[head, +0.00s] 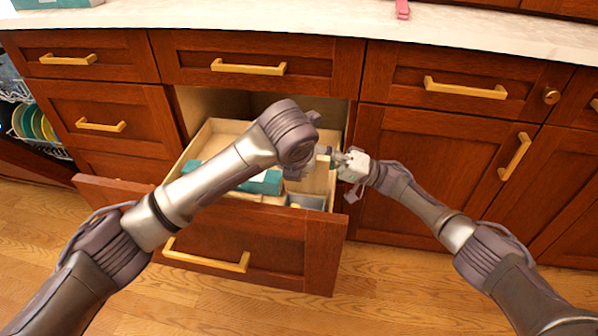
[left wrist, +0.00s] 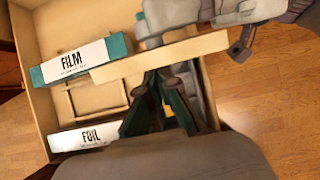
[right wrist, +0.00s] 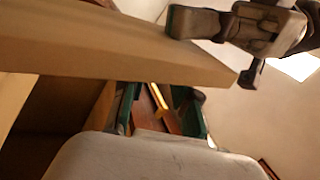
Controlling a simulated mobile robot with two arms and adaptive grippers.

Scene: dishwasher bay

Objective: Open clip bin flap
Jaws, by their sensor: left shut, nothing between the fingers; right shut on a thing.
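The clip bin (head: 308,201) is a grey box in the front right corner of the open drawer. It shows partly in the left wrist view (left wrist: 206,88), with something yellow inside. A pale wooden flap (head: 319,180) stands raised over it, and it crosses the left wrist view as a board (left wrist: 150,57). My right gripper (head: 335,157) is shut on the flap near its edge; the board (right wrist: 120,45) hides the grip in the right wrist view. My left gripper (left wrist: 168,78) is shut and empty, beside the flap and over the drawer; its arm hides it largely in the head view.
The drawer (head: 262,232) is pulled out, with a brass handle. A teal film box (left wrist: 85,60) and a foil box (left wrist: 85,137) lie in it. The counter (head: 330,18) runs above, closed cabinets stand right, and a dish rack (head: 30,120) stands far left.

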